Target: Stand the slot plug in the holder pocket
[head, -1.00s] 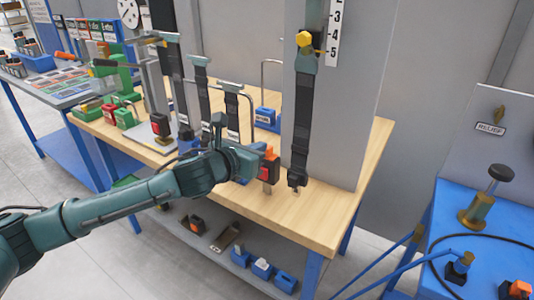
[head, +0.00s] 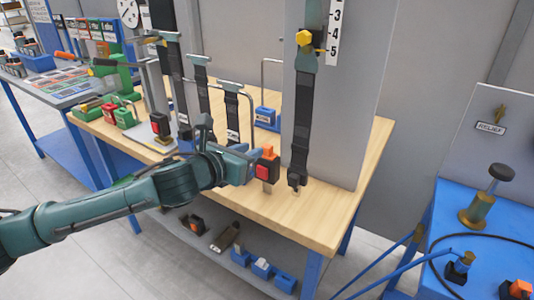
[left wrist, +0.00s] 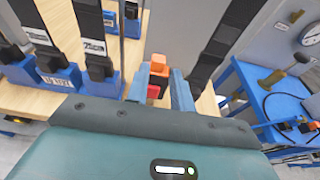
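A small block with a black body, red face and orange top (head: 266,168) looks like the slot plug; a flat grey tongue points down below it. My left gripper (head: 256,163) is around it, over the front of the wooden bench. The left wrist view shows the plug (left wrist: 157,75) between the two blue fingers, which look shut on it. A labelled blue block (head: 265,114) at the bench's back may be the holder; other labelled blue blocks (left wrist: 66,84) stand left of the gripper in the left wrist view. I cannot tell which has the pocket. My right gripper is not in view.
A black strap (head: 301,125) hangs down a grey panel (head: 345,110) just right of the plug. More straps hang behind the gripper. A blue cart (head: 425,275) stands at right. The bench's front right surface (head: 315,215) is clear. Blue blocks (head: 262,268) lie on the lower shelf.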

